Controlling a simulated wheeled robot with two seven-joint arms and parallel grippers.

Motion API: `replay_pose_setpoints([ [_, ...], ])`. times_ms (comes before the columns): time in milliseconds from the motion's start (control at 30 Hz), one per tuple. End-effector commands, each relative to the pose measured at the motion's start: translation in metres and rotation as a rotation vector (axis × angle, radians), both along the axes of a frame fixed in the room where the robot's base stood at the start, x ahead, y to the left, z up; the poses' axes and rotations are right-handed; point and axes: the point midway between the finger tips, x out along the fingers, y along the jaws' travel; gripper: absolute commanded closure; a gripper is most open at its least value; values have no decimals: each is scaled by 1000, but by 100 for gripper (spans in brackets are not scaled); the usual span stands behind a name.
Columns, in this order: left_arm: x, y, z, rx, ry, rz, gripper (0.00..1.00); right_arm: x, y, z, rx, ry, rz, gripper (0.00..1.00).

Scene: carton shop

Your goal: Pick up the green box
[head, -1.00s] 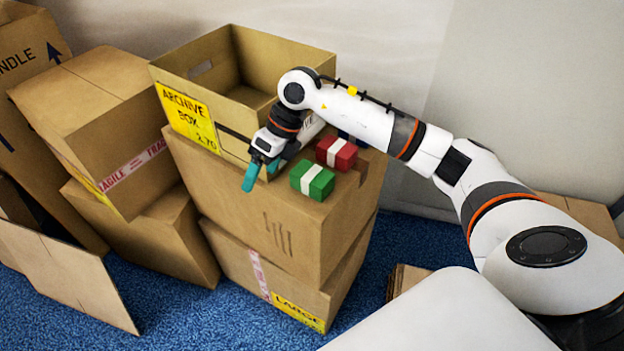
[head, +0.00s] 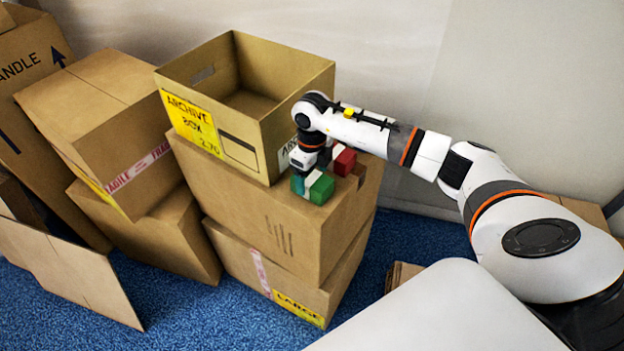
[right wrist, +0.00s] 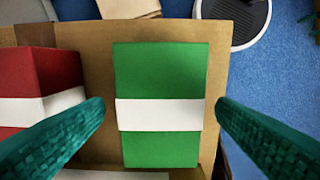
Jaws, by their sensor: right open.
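The green box (head: 321,188) with a white band lies on top of the upper closed carton, near its right end. In the right wrist view the green box (right wrist: 162,68) fills the middle, its white band running across it. My right gripper (head: 308,181) is over the green box and partly hides it in the head view. In the right wrist view its teal fingers (right wrist: 160,108) are open, one on each side of the box, with a gap visible on both sides. My left gripper is not in view.
A red box (head: 345,160) with a white band lies close beside the green one, near the left finger in the wrist view. The open archive box (head: 205,131) stands just left on the same carton (head: 262,222). Other cartons (head: 110,140) are stacked left.

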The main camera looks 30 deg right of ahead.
Motion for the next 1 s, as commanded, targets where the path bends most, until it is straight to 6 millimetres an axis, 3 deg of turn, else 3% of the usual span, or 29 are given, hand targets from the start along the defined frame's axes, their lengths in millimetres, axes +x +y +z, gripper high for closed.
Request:
replay_pose_setpoints([
  [33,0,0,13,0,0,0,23,-2,1,-3,2,6,-1,20],
  [200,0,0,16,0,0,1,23,0,1,-25,1,2,0,20],
  [467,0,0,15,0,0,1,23,0,0,-29,0,0,0,20],
  [767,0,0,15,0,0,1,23,0,0,-29,0,-1,0,69],
  [1000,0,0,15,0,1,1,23,0,0,-27,1,-2,0,70],
])
